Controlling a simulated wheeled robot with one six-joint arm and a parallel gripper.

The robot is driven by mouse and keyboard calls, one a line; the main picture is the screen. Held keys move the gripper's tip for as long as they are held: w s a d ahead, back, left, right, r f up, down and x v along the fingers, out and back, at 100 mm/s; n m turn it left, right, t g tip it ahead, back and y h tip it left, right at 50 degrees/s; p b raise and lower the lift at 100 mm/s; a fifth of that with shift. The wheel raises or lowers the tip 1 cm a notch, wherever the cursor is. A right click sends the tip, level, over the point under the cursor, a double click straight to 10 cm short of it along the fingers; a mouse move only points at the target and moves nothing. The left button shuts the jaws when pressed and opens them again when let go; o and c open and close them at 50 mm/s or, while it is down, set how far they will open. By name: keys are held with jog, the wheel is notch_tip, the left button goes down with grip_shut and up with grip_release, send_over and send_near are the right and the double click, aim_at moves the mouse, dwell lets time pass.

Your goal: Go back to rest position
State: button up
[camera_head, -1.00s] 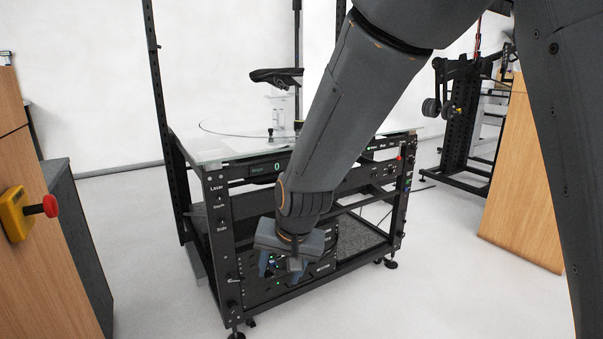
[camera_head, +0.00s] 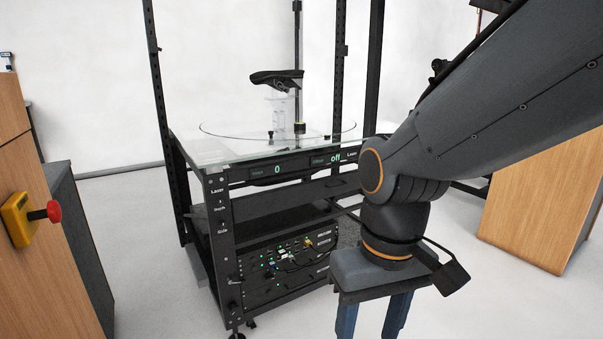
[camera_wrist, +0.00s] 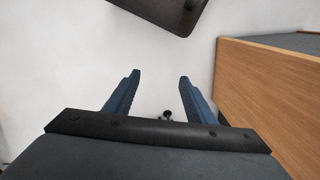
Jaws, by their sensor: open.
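My gripper (camera_head: 372,325) hangs at the lower right of the head view, its two blue fingers pointing down and apart. The fingertips are cut off by the lower picture edge there. In the wrist view the gripper (camera_wrist: 156,82) is open, with nothing between its fingers and pale floor beyond. The turntable rig (camera_head: 222,240) stands left of my gripper, a black frame with a glass top (camera_head: 205,150). My arm hides the right part of the rig.
A wooden cabinet (camera_head: 535,200) stands at the right, behind my arm. A wooden bench with a yellow and red emergency button (camera_head: 30,219) is at the left. A dark device (camera_head: 277,77) sits above the glass disc. Pale floor is clear between bench and rig.

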jog(key=d+r+m+p, duration=0.3)
jog(key=d+r+p, duration=0.6)
jog(key=p, duration=1)
notch_tip(320, 180, up, 3)
jog(key=shift+s+d+f+h, duration=0.1)
jog(key=shift+s+d+h, duration=0.1)
jog(key=shift+d+h, duration=0.15)
dwell(0.6)
